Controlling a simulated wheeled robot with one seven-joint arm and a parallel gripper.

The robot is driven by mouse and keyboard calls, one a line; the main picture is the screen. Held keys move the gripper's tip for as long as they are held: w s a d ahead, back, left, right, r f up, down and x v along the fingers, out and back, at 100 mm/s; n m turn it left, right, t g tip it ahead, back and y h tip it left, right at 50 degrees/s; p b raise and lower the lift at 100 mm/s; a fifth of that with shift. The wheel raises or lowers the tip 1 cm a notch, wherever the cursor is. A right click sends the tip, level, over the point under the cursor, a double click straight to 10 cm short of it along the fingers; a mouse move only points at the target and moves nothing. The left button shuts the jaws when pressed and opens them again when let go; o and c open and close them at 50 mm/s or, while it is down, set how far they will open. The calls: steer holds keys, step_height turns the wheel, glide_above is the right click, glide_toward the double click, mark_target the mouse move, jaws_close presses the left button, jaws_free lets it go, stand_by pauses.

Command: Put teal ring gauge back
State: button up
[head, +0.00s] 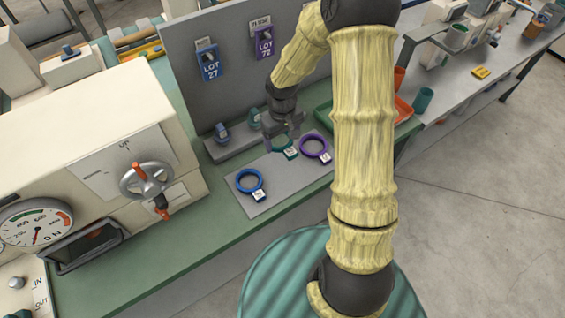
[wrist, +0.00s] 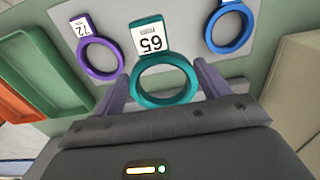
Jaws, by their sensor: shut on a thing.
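My gripper (head: 284,128) is shut on the teal ring gauge (head: 285,152), low over the grey mat (head: 290,178). In the wrist view the teal ring (wrist: 139,90) sits between the two fingers (wrist: 163,82), its white tag reading 65 pointing away from my palm. I cannot tell whether it touches the mat. A purple ring gauge (head: 314,149), tagged 72 in the wrist view (wrist: 100,57), lies on the mat to its right in the head view. A blue ring gauge (head: 250,182) lies on the mat to its left; it also shows in the wrist view (wrist: 230,27).
A grey panel (head: 190,88) behind bears a blue LOT 27 tag (head: 208,63) and a purple LOT 72 tag (head: 264,42). A cream machine (head: 100,140) stands left; a teal cup (head: 423,99) stands right.

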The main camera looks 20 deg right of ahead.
glide_above(282, 164)
step_height(282, 164, down, 6)
steer(key=shift+w+f+p, duration=0.1)
steer(key=shift+p, duration=0.25)
steer(key=shift+f, duration=0.1)
steer(key=shift+f, duration=1.75)
steer(key=shift+f, duration=0.15)
steer(key=o, duration=1.1)
step_height(282, 164, up, 12)
steer(key=shift+r, duration=0.2)
